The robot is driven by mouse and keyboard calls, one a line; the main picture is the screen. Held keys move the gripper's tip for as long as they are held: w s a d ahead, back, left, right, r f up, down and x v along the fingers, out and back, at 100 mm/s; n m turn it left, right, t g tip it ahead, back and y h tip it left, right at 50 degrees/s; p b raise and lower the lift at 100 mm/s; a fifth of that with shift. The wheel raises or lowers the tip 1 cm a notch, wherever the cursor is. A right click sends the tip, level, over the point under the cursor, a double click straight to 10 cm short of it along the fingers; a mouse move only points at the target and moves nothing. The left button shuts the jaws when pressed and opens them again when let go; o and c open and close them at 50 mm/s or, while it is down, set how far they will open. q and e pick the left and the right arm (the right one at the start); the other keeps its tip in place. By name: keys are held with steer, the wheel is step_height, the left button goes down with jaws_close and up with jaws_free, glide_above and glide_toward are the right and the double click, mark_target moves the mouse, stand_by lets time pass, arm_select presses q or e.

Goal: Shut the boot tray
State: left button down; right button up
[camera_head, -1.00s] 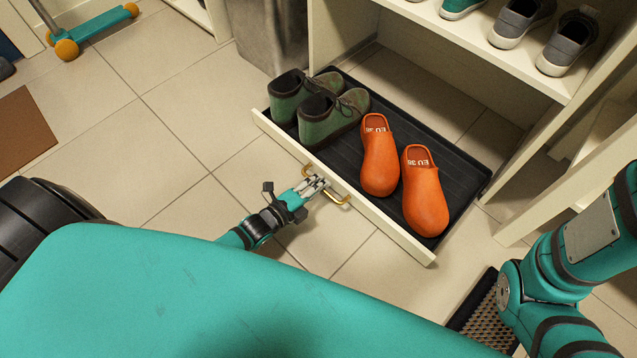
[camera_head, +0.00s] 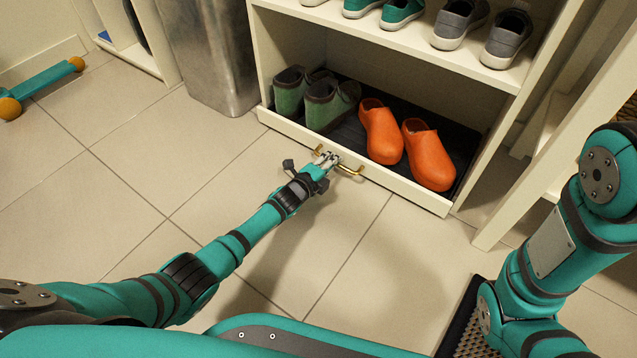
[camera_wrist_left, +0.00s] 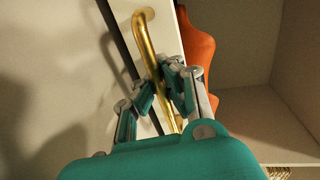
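The boot tray has a cream front panel (camera_head: 405,187) with a brass handle (camera_head: 350,171) and a dark ribbed bed. It sits inside the bottom bay, its front at or very near the cubby's front edge; I cannot tell if a small gap is left. Green boots (camera_head: 330,104) and orange clogs (camera_head: 428,155) stand in it. My left gripper (camera_head: 327,160) is at the handle's left part. In the left wrist view the brass bar (camera_wrist_left: 150,50) runs between its fingers (camera_wrist_left: 170,85), which are closed about it. My right gripper is out of view; only that arm shows at right.
Sneakers (camera_head: 508,38) stand on the shelf (camera_head: 430,45) above the tray. A grey metal bin (camera_head: 212,50) stands left of the cubby. The tiled floor before the tray is clear.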

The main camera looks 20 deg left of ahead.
mark_target(338, 153)
arm_select(q)
steer(key=shift+w+d+r, duration=0.1)
steer(key=shift+w+d, duration=0.2)
steer(key=shift+w, duration=0.5)
steer(key=shift+w+d+f, duration=0.1)
steer(key=shift+w+d, duration=0.15)
steer(key=shift+w, duration=0.5)
steer(key=shift+w+d+r, duration=0.1)
steer(key=shift+w+d, duration=0.2)
steer(key=shift+w, duration=0.5)
steer(key=c, duration=1.4)
jaws_free()
steer(key=shift+s+a, duration=0.25)
steer(key=shift+s, duration=0.2)
steer(key=v, duration=1.1)
steer(key=shift+s, duration=0.1)
